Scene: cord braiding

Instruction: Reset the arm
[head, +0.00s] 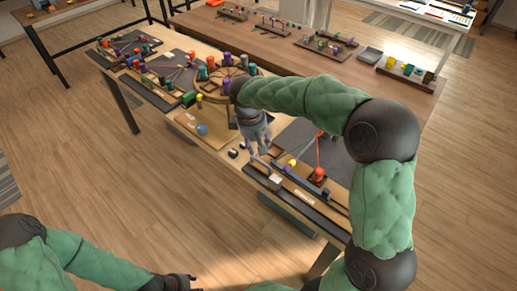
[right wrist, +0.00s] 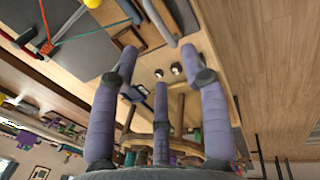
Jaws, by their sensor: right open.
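My right arm, in a green padded sleeve, reaches in from the lower right of the head view. Its gripper (head: 257,140) hangs pointing down over the near part of the wooden table. In the right wrist view the purple padded fingers of this gripper (right wrist: 160,82) are spread apart with nothing between them. My left gripper (head: 180,284) is low at the bottom edge of the head view, off the table, and partly cut off. Its fingers are too unclear to read. A round wooden braiding stand (head: 222,86) with coloured bobbins is beyond the right gripper.
A dark mat (head: 336,155) holds an orange cord and bobbin (head: 318,174). A wooden board with a blue ball (head: 202,129) lies left of the right gripper. Rails and small blocks line the near edge. More cord parts stand at the table's far left. Open floor lies in front.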

